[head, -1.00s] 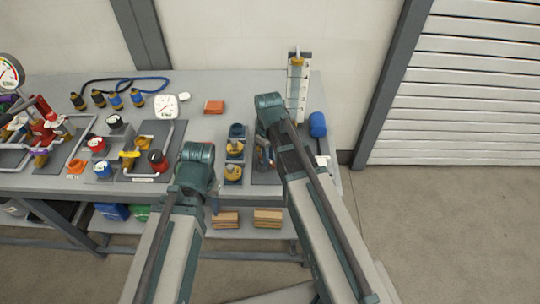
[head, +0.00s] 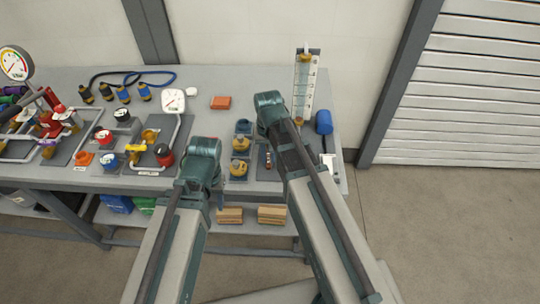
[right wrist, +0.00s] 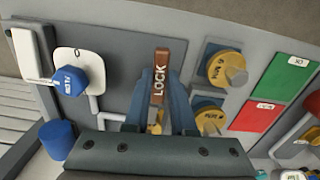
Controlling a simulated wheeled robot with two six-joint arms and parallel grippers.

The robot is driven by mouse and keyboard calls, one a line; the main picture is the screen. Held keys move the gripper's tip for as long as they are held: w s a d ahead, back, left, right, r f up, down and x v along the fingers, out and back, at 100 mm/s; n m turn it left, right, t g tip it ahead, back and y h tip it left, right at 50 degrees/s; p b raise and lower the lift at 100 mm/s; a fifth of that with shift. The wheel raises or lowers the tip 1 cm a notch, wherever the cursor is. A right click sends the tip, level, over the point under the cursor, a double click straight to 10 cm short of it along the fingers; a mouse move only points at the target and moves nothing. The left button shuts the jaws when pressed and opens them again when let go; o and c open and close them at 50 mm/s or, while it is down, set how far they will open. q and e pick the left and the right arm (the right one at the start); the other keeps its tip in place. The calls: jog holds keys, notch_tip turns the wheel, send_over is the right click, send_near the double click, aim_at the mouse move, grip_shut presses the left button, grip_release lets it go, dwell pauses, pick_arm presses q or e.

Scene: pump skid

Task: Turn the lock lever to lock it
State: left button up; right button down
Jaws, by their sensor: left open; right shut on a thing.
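The lock lever (right wrist: 160,80) is a brown bar with the white word LOCK along it, seen in the right wrist view. It stands lengthwise between the two blue fingers of my right gripper (right wrist: 159,92), which is shut on it. Its lower end and pivot are partly hidden by the fingers. In the head view a small reddish-brown piece, seemingly the lever (head: 268,159), shows beside my right arm. My left gripper (head: 203,178) is above the front edge of the bench, apart from the lever; its fingertips are mostly hidden under the wrist.
Yellow knobs (right wrist: 229,69) sit close beside the lever on the grey panel, and a blue valve knob (right wrist: 70,80) is on its other side. Green (right wrist: 291,74) and red plates lie further right. An orange block (head: 220,102) lies on the bench (head: 205,80), with open surface around it.

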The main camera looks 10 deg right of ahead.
aim_at(268, 159)
jog(key=shift+a+m, duration=0.15)
jog(key=shift+m, duration=0.35)
jog(key=c, duration=0.7)
grip_release()
jog(key=shift+c, duration=0.2)
jog(key=shift+r, duration=0.1)
notch_tip(268, 159, up, 14)
jog(key=p, duration=1.3)
jog(key=shift+f+p, duration=0.2)
jog(key=shift+p, duration=0.2)
